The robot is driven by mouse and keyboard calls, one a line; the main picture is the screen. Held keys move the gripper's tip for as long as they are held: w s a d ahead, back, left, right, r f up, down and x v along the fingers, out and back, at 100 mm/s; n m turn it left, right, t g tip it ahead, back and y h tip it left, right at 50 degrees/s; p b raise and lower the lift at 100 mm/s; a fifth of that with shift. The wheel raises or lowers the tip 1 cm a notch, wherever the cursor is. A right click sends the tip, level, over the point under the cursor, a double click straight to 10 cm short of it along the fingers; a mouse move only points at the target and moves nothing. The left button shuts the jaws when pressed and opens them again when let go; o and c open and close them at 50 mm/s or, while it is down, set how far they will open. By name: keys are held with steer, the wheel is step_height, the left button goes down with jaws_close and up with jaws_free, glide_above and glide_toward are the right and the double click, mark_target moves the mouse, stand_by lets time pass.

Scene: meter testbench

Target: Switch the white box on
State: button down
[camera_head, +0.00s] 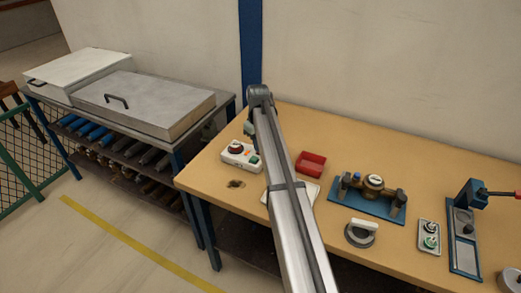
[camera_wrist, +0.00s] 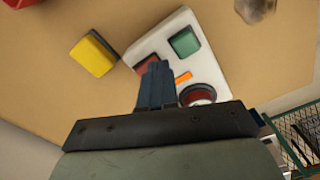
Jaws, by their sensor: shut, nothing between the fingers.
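The white box (camera_head: 231,160) lies on the workbench near its left end. It carries a dark red round knob (camera_head: 235,148) and a green button (camera_head: 254,159). In the wrist view the white box (camera_wrist: 153,41) shows the green button (camera_wrist: 184,41), a small orange part (camera_wrist: 183,78), the round knob (camera_wrist: 198,95) partly behind my gripper's body, and a red part (camera_wrist: 143,66) partly covered by my fingers. My gripper (camera_wrist: 156,70) is shut and empty, its fingertips over the box beside the red part. I cannot tell whether they touch.
A yellow block (camera_wrist: 92,55) lies beside the box in the wrist view. A red tray (camera_head: 311,164), a blue fixture (camera_head: 365,201), a round grey piece with a handle (camera_head: 360,233) and a two-button plate (camera_head: 429,238) stand to the right. My arm crosses the bench middle.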

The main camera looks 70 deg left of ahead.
mark_target(258, 155)
steer(key=shift+r, duration=2.35)
